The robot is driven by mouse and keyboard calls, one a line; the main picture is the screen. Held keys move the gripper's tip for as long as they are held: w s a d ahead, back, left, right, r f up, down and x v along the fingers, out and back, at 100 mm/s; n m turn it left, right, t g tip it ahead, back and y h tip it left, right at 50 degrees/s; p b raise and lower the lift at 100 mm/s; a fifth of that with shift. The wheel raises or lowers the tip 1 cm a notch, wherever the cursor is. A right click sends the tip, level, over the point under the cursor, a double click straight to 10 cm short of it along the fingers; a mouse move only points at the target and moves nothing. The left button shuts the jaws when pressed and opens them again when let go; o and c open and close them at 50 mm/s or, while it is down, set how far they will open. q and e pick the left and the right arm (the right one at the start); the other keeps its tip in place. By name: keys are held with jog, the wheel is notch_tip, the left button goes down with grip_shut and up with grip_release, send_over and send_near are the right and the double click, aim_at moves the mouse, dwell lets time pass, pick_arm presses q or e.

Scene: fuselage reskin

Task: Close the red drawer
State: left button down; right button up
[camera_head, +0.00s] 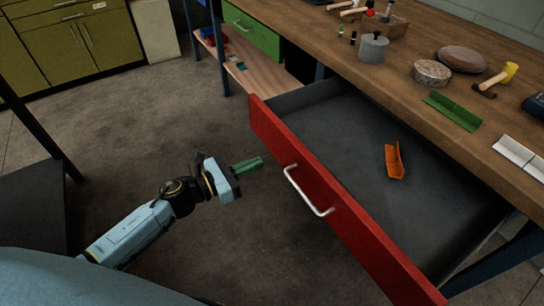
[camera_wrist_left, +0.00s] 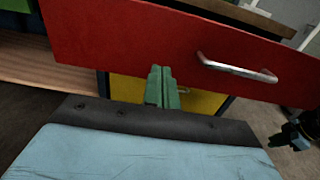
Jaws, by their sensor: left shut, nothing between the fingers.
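The red drawer (camera_head: 335,205) is pulled out from under the wooden workbench, with its grey inside showing. Its silver handle (camera_head: 308,191) is on the front panel. An orange angled piece (camera_head: 395,160) lies in the drawer. My left gripper (camera_head: 260,161), with green fingers, is shut and empty just in front of the red panel, left of the handle. In the left wrist view the fingers (camera_wrist_left: 162,75) point at the red front (camera_wrist_left: 130,35), with the handle (camera_wrist_left: 238,68) to their right. Whether the fingertips touch the panel I cannot tell. My right gripper is not visible in the head view.
The workbench top (camera_head: 405,60) carries a grey pot (camera_head: 373,48), round blocks, a mallet (camera_head: 498,78) and a green angled piece (camera_head: 452,110). A green drawer (camera_head: 252,32) sits further back. The floor left of the red drawer is clear. A dark table stands at the left edge.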

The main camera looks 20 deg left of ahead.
aim_at(282, 152)
pick_arm(q)
jog(key=x, duration=0.6)
jog(key=shift+w, duration=0.1)
